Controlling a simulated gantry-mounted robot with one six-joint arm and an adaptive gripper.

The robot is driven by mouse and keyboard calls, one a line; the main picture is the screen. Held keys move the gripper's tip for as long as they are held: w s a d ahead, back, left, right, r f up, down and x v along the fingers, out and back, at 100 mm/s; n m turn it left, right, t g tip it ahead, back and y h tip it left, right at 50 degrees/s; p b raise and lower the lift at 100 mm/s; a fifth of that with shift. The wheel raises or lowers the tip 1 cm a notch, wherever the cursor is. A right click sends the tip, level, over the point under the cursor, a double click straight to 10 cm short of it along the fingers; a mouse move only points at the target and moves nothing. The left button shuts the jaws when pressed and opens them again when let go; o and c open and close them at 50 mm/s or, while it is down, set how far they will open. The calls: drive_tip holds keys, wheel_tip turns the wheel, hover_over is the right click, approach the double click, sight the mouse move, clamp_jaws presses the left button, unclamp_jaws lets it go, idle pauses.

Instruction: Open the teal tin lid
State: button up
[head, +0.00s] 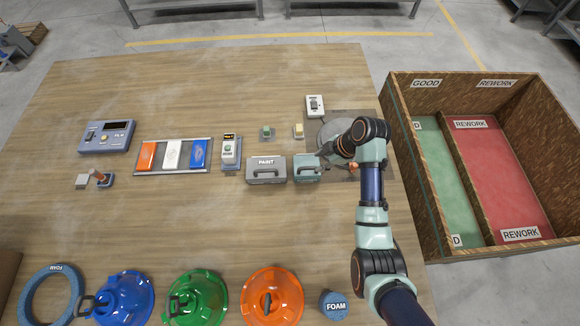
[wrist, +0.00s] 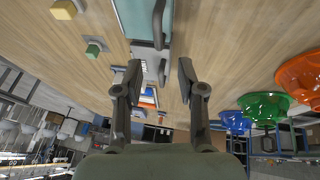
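The teal tin (head: 307,174) stands on the wooden table, right of the grey PAINT tin, with a dark handle on its front. Its lid looks shut. My gripper (head: 323,159) is at the tin's right side, low over the table; the arm hides its surroundings there. In the wrist view my gripper (wrist: 158,72) is open, its two fingers apart with nothing between them. The teal tin (wrist: 134,16) is at the top of that view, its curved handle ahead of the gap between the fingertips. I cannot tell whether a finger touches the tin.
The grey PAINT tin (head: 266,174) is close on the tin's left. A green block (head: 266,132) and a yellow block (head: 298,131) lie behind. Coloured hoods, such as the orange one (head: 283,299), line the front. A sorting crate (head: 408,128) stands right. The table between tins and hoods is clear.

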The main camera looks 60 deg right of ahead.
sight(309, 168)
drive_tip(key=b+x, duration=0.1)
drive_tip(key=x, duration=0.7)
drive_tip(key=shift+s+d+b, duration=0.2)
drive_tip(key=shift+d+b, duration=0.05)
drive_tip(key=shift+b, duration=0.15)
clamp_jaws()
